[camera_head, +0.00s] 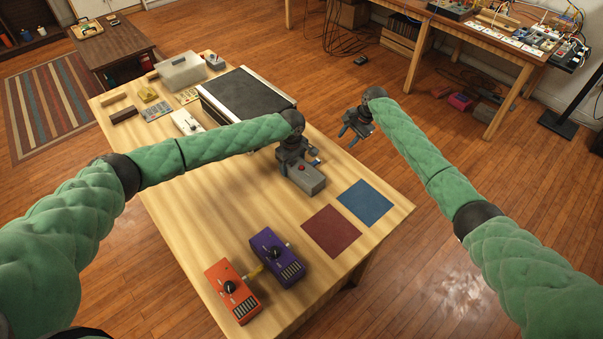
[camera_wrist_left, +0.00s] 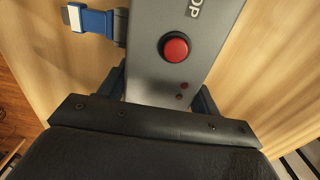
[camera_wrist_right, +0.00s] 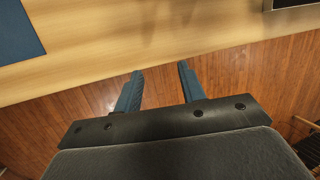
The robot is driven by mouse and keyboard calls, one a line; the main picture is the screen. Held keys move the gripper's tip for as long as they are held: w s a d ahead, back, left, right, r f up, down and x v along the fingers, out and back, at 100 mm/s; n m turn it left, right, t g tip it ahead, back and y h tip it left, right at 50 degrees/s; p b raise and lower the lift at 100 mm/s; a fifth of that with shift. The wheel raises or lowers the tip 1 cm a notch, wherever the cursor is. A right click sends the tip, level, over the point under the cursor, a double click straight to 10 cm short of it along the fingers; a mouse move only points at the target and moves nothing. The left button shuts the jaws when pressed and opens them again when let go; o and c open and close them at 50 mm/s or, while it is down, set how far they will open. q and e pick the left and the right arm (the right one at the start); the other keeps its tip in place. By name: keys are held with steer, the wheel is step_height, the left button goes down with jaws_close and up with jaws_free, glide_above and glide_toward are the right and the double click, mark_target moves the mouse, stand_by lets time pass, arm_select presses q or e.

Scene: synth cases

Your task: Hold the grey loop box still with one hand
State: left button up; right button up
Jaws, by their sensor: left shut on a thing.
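The grey loop box (camera_head: 305,178) sits on the wooden table, with a red button on top. In the left wrist view the box (camera_wrist_left: 150,75) shows the red button, two small dark red dots and part of its lettering. My left gripper (camera_head: 291,160) is shut on the box, with a blue finger on each side of it; the fingertips are largely hidden.
An orange pedal (camera_head: 232,290) and a purple pedal (camera_head: 277,257), joined by a yellow piece, stand at the near edge. A dark red mat (camera_head: 331,231) and a blue mat (camera_head: 365,202) lie right of them. A black-topped unit (camera_head: 245,93) and a clear bin (camera_head: 181,72) stand at the back.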

mark_target(317, 161)
steer(key=s+a+r+g, duration=0.5)
steer(key=s+a+r, duration=0.1)
steer(key=a, duration=0.2)
steer(key=shift+x, duration=4.55)
steer(key=shift+d+f, duration=0.1)
steer(key=shift+d, duration=0.1)
steer(key=shift+w, duration=0.1)
jaws_close()
steer(key=shift+w+d, duration=1.25)
steer(key=shift+w, duration=0.1)
steer(key=shift+s+d, duration=0.1)
